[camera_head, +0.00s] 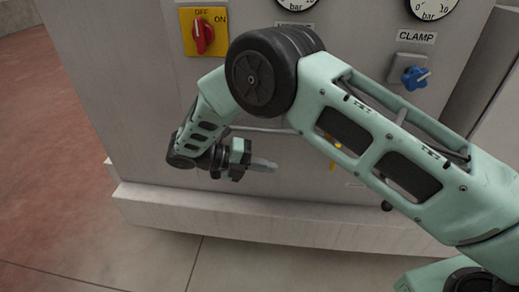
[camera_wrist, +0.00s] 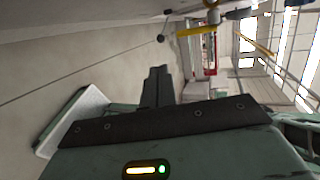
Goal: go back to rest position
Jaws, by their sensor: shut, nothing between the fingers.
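My gripper (camera_head: 264,165) is shut and empty in the head view, low in front of the grey machine panel (camera_head: 120,75). It points to the right and touches nothing that I can see. In the wrist view the fingers of my gripper (camera_wrist: 158,85) are together. My arm is folded across the front of the panel and hides part of it.
The panel has a red switch on a yellow plate (camera_head: 203,32), a blue clamp knob (camera_head: 415,77) and two gauges (camera_head: 433,6) at the top. A yellow lever (camera_head: 333,150) shows partly behind my arm. A pale plinth (camera_head: 230,213) runs along the base. The floor (camera_head: 60,200) at left is clear.

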